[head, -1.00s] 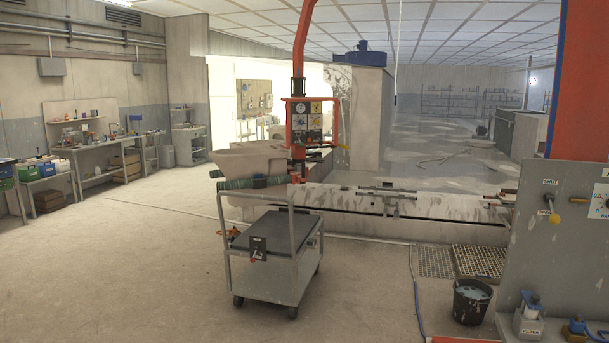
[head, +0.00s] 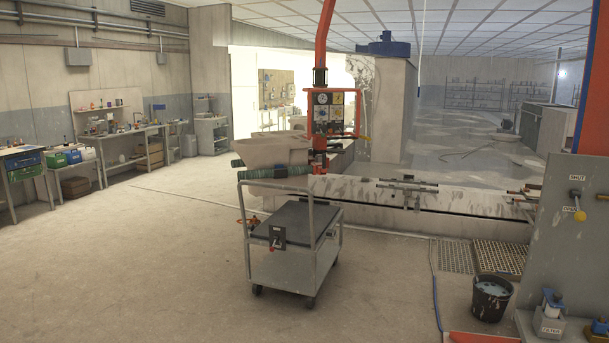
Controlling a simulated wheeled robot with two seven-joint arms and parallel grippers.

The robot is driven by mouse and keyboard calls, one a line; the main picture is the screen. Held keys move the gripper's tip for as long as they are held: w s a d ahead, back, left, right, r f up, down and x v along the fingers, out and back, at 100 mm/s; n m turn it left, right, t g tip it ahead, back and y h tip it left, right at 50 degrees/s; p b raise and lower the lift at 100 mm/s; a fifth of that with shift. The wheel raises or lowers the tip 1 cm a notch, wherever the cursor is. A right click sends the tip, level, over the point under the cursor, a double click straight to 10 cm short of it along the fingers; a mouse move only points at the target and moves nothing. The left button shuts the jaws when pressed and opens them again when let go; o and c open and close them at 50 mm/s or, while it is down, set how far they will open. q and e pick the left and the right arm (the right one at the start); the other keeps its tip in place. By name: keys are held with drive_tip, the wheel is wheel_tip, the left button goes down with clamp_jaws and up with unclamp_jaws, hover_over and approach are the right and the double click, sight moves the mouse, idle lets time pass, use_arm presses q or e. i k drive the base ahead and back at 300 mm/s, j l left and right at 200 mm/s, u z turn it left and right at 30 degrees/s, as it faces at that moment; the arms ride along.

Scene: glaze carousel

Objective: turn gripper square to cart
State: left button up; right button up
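The grey metal cart (head: 291,262) stands on the floor in the middle of the head view. It has a dark flat top (head: 292,222) and an upright tube handle at its left end. Behind it hangs an orange lifting arm (head: 324,50) with a button panel (head: 332,112) and a red handle frame. At its lower end, left of the orange column, are a pale basin-shaped piece (head: 270,148) and a green padded part (head: 262,172), partly behind the cart handle. I cannot tell whether they are square to the cart. Neither of my grippers is in view.
A long pale trough (head: 390,212) runs behind the cart to the right. A dark bucket (head: 491,298) and floor grates (head: 499,257) lie right of it. A grey panel with a valve lever (head: 579,215) stands at far right. The left floor is open, with workbenches (head: 125,150) along the wall.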

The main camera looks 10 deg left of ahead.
sight(314, 155)
drive_tip(key=i, duration=4.25)
drive_tip(key=i+l, duration=0.1)
drive_tip(key=i, duration=2.05)
drive_tip(key=i+u, duration=0.25)
drive_tip(key=i, duration=0.25)
drive_tip(key=i+l+u, duration=0.25)
drive_tip(key=i, duration=0.2)
drive_tip(key=j, duration=0.1)
